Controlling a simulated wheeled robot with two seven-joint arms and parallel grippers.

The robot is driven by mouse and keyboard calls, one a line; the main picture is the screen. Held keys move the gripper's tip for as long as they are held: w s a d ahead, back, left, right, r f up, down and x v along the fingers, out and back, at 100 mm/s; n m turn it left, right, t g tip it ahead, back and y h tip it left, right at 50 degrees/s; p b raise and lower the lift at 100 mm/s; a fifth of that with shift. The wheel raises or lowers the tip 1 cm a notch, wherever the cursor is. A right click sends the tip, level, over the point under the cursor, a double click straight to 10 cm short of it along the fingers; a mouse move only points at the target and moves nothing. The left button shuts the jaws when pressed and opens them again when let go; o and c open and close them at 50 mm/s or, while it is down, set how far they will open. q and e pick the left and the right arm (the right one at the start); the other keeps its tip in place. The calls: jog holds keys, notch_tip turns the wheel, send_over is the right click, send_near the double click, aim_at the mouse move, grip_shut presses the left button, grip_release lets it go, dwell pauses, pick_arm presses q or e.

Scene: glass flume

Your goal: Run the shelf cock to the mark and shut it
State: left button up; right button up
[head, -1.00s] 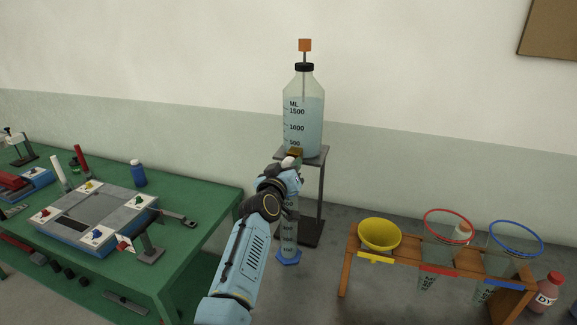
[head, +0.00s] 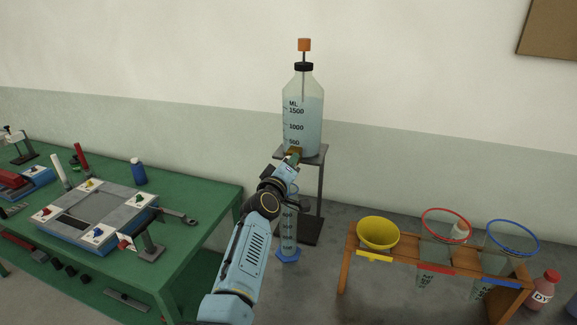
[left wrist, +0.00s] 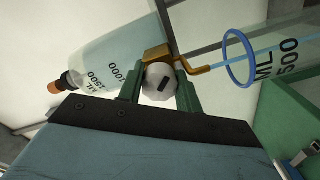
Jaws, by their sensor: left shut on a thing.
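The bottle (head: 303,115) of pale blue liquid stands on a metal shelf stand, with a brass cock (head: 295,150) low at its front. My left gripper (left wrist: 158,92) is shut on this knob. The brass spout (left wrist: 195,69) points into the blue-rimmed measuring cylinder (left wrist: 238,58), and a thin blue stream runs from it. In the head view the cylinder (head: 289,237) stands upright under the cock, partly hidden by my arm; I cannot read its level.
A green bench (head: 195,200) with instruments is at the left. A wooden rack (head: 440,262) at the right holds a yellow funnel (head: 378,232) and red- and blue-rimmed vessels. A pink bottle (head: 543,290) stands at far right. Floor between bench and rack is clear around the cylinder.

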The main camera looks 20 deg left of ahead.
dwell(0.3)
pick_arm(q)
jog(key=o, duration=1)
jog(key=s, duration=1.3)
jog(key=shift+s+a, duration=0.2)
